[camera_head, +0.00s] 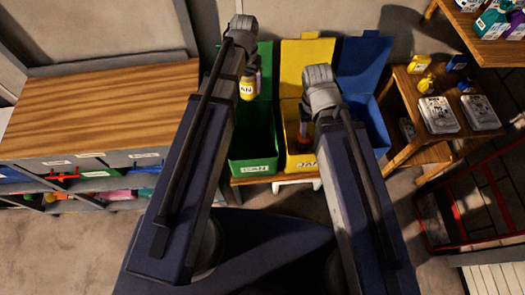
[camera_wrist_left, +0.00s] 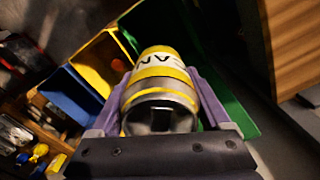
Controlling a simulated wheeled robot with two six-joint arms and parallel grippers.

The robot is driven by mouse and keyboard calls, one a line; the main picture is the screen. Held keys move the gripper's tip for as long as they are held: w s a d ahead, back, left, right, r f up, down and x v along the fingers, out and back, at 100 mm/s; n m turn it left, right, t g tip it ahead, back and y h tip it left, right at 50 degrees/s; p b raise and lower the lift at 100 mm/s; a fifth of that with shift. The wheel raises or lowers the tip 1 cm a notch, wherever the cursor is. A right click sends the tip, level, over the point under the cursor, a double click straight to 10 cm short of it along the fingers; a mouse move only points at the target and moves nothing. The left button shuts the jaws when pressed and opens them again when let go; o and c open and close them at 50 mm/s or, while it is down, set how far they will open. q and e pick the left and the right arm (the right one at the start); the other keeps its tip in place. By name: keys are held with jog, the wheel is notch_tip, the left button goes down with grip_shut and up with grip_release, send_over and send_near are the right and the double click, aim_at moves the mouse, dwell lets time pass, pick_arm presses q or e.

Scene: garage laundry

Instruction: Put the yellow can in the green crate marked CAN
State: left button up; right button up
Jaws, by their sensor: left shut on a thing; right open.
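The yellow can (camera_head: 247,89) is held by my left gripper (camera_head: 251,80) over the back part of the green crate (camera_head: 253,166), in front of its raised lid. The can's yellow label with black letters shows in the left wrist view (camera_wrist_left: 161,68), between the two purple fingers. The green crate carries a white CAN label on its front and stands open. In the left wrist view its green wall (camera_wrist_left: 228,100) is beside and beyond the can. My right gripper (camera_head: 308,112) is over the yellow crate, mostly hidden behind its own wrist; it is open.
The open yellow crate (camera_head: 300,163) and blue crate (camera_head: 377,128) stand right of the green one. A wooden cabinet (camera_head: 100,105) is at the left.

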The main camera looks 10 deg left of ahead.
pick_arm(q)
notch_tip(320, 180, down, 40)
jog(key=n+b, duration=0.7)
jog(key=b, duration=3.1)
jog(key=shift+b, duration=0.3)
notch_tip(320, 180, down, 6)
jog(key=b, duration=0.6)
jog(key=shift+f, duration=0.1)
notch_tip(320, 180, down, 4)
jog(key=b, duration=0.3)
jog(key=shift+r+b, duration=0.2)
jog(key=shift+b, duration=0.2)
jog(key=shift+f+b, duration=0.4)
jog(key=o, duration=1.3)
jog(key=shift+r, duration=0.1)
jog(key=shift+c, duration=0.2)
jog(key=shift+r, duration=0.1)
